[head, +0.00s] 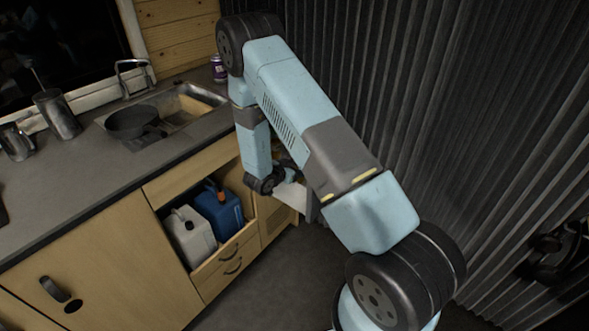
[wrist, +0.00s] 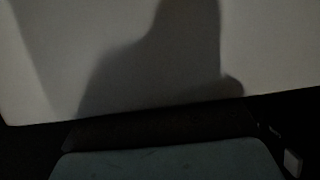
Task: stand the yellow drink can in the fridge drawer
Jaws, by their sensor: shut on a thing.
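The yellow drink can does not show in either view. In the head view a pale panel with a dark edge (head: 294,197), which looks like part of the fridge drawer, juts out beyond the end of the wooden cabinets. My gripper (head: 287,177) is low beside this panel, partly hidden by my own arm. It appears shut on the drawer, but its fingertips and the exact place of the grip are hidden. In the wrist view a plain whitish surface (wrist: 60,60) fills the upper part, very near, with a dark shadow across it.
A blue canister (head: 220,213) and a whitish one (head: 188,238) stand in an open cabinet compartment. On the counter are a dark pan (head: 132,122), a sink (head: 190,105), a metal mug (head: 58,115) and a purple can (head: 219,69). A corrugated wall (head: 480,120) bounds the right.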

